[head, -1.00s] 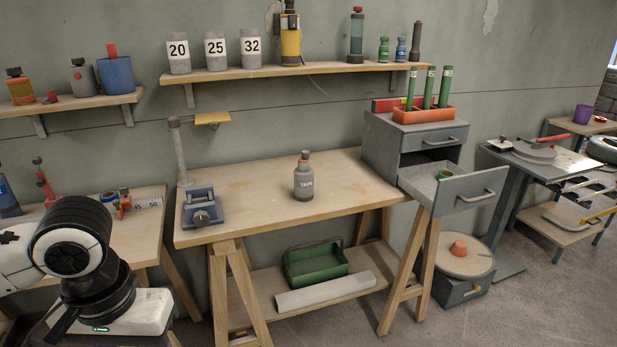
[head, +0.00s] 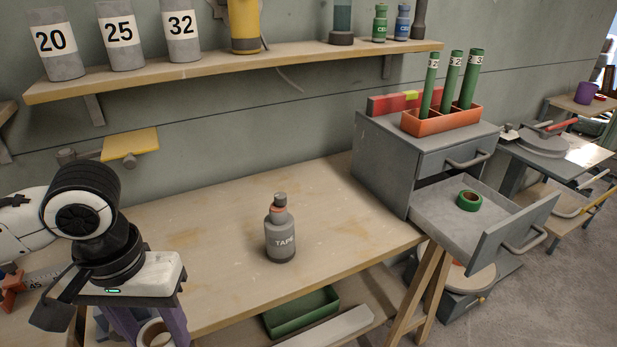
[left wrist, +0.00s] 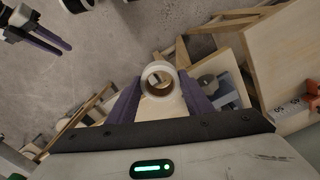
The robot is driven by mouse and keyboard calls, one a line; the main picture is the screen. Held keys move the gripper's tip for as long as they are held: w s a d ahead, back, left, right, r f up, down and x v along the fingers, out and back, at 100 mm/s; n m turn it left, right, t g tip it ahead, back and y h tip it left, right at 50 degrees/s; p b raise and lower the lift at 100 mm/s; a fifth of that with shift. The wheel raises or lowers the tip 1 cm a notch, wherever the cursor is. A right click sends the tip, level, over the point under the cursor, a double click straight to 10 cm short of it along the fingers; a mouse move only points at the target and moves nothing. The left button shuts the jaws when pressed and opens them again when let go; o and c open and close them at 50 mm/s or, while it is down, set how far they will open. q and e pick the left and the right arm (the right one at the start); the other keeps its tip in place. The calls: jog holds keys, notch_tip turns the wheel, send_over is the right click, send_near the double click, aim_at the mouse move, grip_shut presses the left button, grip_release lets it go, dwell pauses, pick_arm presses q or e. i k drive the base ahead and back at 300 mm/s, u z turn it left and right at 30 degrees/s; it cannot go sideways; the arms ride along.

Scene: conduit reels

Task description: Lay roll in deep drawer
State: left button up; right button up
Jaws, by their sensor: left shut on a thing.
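A white roll of tape (left wrist: 158,67) sits between the purple fingers of my left gripper (left wrist: 158,82). In the head view the roll (head: 148,329) shows at the bottom edge, partly cut off, with my left gripper (head: 150,322) shut on it, left of the bench middle. The open lower drawer (head: 450,226) of the grey cabinet is at the right, well apart from the gripper. A green roll (head: 469,200) lies inside it. My right gripper (left wrist: 60,48) shows only at the upper left of the left wrist view; its finger gap is unclear.
The upper drawer (head: 450,158) is shut. An orange rack (head: 440,122) with green tubes stands on the cabinet. A shelf (head: 250,68) runs above the bench.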

aim_at(460, 233)
jog(key=z, duration=0.85)
jog(key=i, duration=0.65)
jog(key=z, duration=0.6)
jog(key=i, duration=0.5)
jog(key=z, duration=0.05)
